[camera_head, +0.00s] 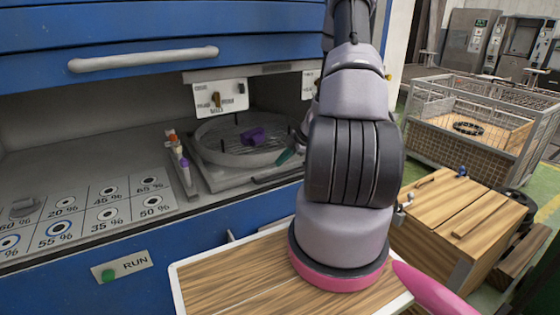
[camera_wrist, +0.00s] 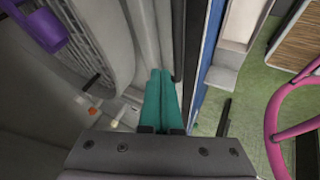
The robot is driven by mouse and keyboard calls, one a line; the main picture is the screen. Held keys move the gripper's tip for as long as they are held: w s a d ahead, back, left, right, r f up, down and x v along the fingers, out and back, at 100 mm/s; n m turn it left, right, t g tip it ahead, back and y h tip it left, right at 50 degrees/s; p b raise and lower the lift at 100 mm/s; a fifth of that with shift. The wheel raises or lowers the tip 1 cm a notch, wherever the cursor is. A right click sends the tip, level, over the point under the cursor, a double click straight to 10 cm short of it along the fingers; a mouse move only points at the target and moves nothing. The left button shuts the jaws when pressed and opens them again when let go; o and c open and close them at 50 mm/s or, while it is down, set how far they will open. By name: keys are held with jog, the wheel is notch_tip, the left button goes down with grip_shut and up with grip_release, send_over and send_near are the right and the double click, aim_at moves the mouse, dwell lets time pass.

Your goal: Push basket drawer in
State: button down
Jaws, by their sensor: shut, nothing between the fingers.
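The basket drawer (camera_head: 222,158) is a round grey basket with mesh inside, set in the opening of the blue cabinet. A purple piece (camera_head: 253,137) sits in it, and both the basket (camera_wrist: 88,45) and the purple piece (camera_wrist: 38,27) show in the wrist view. My gripper (camera_head: 286,157) has teal fingers, partly hidden by my arm. The fingers are beside the basket's front right side. In the wrist view my gripper (camera_wrist: 163,72) is shut and empty, pointing along the grey drawer edge. I cannot tell whether it touches the drawer.
The upper blue drawer with a white handle (camera_head: 143,60) overhangs. A wooden crate (camera_head: 455,215) and wire cage (camera_head: 465,130) stand right.

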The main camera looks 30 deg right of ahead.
aim_at(265, 177)
jog(key=x, duration=0.6)
jog(key=shift+w+f, duration=0.1)
jog(key=shift+f, duration=0.1)
jog(key=shift+a, duration=0.1)
